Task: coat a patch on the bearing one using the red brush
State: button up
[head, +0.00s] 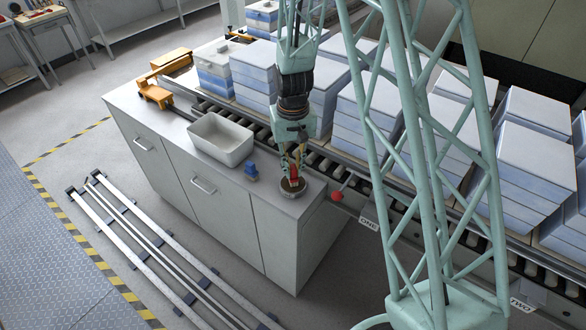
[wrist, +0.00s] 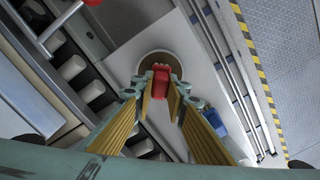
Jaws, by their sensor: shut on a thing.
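My gripper (head: 292,160) is shut on the red brush (wrist: 161,82), which stands between the fingers in the wrist view. The brush points down at a round dish (head: 293,188) with a brown inside, near the right end of the cabinet top. The dish also shows beyond the brush in the wrist view (wrist: 145,63). The brush tip is hidden, so I cannot tell whether it touches the dish. A sign reading ONE (head: 369,222) hangs on the conveyor's near side, right of the cabinet. I cannot make out the bearing itself for certain.
A blue block (head: 251,172) and a grey bin (head: 222,139) stand on the cabinet top (head: 180,133). A red knob (head: 337,196) juts from the conveyor beside the cabinet. Stacked blue-white blocks (head: 365,115) line the conveyor. Another sign (head: 522,305) hangs farther right. Rails (head: 140,235) lie on the floor.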

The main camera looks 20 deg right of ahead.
aim_at(293, 166)
jog(key=shift+s+f+b, duration=0.1)
jog(key=shift+f+b, duration=0.45)
dwell(3.0)
jog(key=shift+r, duration=0.15)
jog(key=shift+r+p, duration=1.45)
jog(key=shift+r, duration=2)
jog(key=shift+w+f, duration=0.15)
jog(key=shift+w, duration=0.1)
jog(key=w+f+b, duration=0.2)
jog(key=w+b, duration=0.5)
jog(key=b, duration=0.5)
jog(key=shift+w+f+n, duration=0.2)
jog(key=shift+n, duration=0.2)
